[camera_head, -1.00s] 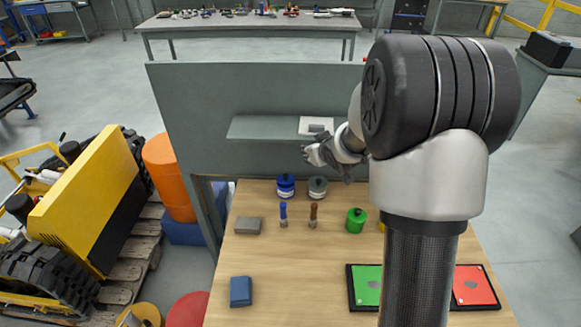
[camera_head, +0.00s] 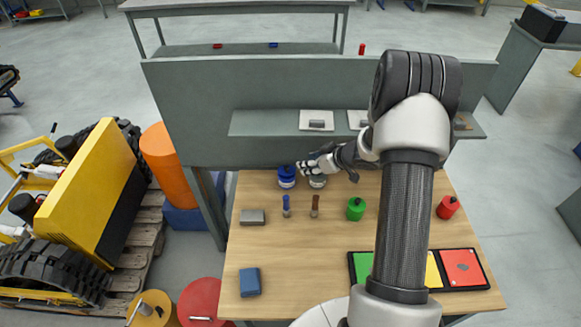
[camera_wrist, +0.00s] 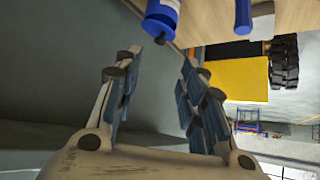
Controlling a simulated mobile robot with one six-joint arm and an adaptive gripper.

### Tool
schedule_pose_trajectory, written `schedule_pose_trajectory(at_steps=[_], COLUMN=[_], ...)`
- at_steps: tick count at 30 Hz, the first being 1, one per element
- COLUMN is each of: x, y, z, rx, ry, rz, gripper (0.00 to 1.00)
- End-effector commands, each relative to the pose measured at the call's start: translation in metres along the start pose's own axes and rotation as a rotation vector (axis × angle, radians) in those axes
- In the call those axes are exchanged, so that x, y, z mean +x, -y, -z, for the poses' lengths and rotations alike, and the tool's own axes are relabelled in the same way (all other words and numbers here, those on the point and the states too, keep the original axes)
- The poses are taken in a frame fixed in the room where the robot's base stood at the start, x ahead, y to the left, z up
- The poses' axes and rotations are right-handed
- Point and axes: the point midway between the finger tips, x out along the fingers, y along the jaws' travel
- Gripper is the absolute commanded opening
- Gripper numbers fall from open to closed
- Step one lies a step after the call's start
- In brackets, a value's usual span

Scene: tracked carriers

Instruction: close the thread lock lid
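A blue jar (camera_head: 287,177) with a white label band stands upright near the back of the wooden bench, and a grey jar (camera_head: 317,182) stands to its right. I cannot read which one is the thread lock or tell the state of its lid. My gripper (camera_head: 304,168) reaches in from the right, in front of or over the grey jar's top, with its tips close to the blue jar's right side. In the wrist view a blue container (camera_wrist: 161,20) shows beyond the fingertips. My gripper's fingers (camera_wrist: 163,57) are spread there with nothing between them.
A blue-handled tool (camera_head: 286,206) and a brown-handled tool (camera_head: 315,206) stand in front of the jars. A green container (camera_head: 356,209) stands to the right, and a red one (camera_head: 447,207) farther right. A grey shelf (camera_head: 265,123) runs behind.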

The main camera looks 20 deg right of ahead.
Motion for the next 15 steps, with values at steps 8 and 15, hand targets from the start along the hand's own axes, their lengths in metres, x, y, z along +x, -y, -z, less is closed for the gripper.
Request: schedule_pose_trajectory(at_steps=[8,15], x=[0.066,0.108], y=[0.002,0.001], z=[-0.001,-0.001], rx=[-0.002,-0.003], ry=[0.000,0.000], rz=[0.002,0.002], gripper=[0.38,0.38])
